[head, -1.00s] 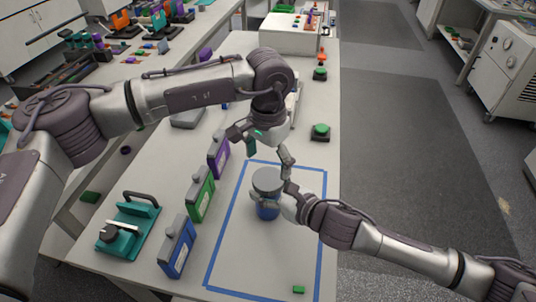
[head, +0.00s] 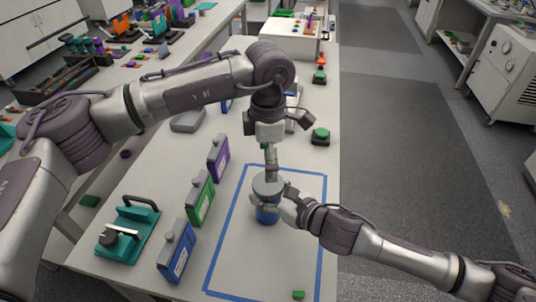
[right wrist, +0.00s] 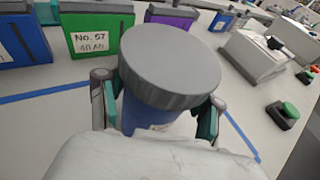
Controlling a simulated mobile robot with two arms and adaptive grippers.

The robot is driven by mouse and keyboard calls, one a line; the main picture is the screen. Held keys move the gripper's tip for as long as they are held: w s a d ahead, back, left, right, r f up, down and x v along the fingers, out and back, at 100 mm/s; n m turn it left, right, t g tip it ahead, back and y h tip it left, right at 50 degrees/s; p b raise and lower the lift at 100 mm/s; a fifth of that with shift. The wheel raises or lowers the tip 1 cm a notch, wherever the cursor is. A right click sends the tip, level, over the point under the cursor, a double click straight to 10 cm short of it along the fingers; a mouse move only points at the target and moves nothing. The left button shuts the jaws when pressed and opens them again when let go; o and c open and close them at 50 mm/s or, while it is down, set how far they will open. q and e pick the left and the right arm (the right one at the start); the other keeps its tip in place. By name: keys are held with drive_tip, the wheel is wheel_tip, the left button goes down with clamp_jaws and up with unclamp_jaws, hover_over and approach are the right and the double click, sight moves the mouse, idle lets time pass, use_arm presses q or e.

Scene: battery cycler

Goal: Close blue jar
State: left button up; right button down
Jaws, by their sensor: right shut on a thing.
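The blue jar (head: 266,215) stands upright inside the blue tape outline, with a wide grey lid (head: 268,184) on its top. In the right wrist view the lid (right wrist: 171,62) sits level over the blue body (right wrist: 150,117); I cannot tell how tightly it is seated. My right gripper (head: 267,204) is shut around the jar's body, just below the lid, with its teal pads (right wrist: 162,118) on both sides. My left gripper (head: 271,168) points down directly above the lid. Its fingers line up in the head view, so their gap is hidden.
Blue (head: 177,252), green (head: 200,198) and purple (head: 218,157) battery packs stand left of the tape. A teal device (head: 128,233) with a handle is further left. A green button (head: 320,136) is at the right table edge. The front area inside the tape is mostly clear.

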use_arm(q)
drive_tip(key=n, duration=0.4)
drive_tip(key=shift+r+n, duration=0.15)
drive_tip(key=shift+n, duration=0.15)
drive_tip(key=n, duration=0.5)
drive_tip(key=shift+r, duration=0.2)
drive_tip(key=shift+f, duration=4.05)
drive_tip(key=c, duration=1)
drive_tip(key=shift+m, duration=0.8)
drive_tip(key=shift+c, duration=0.2)
drive_tip(key=o, duration=1.2)
drive_tip(key=shift+o, duration=0.2)
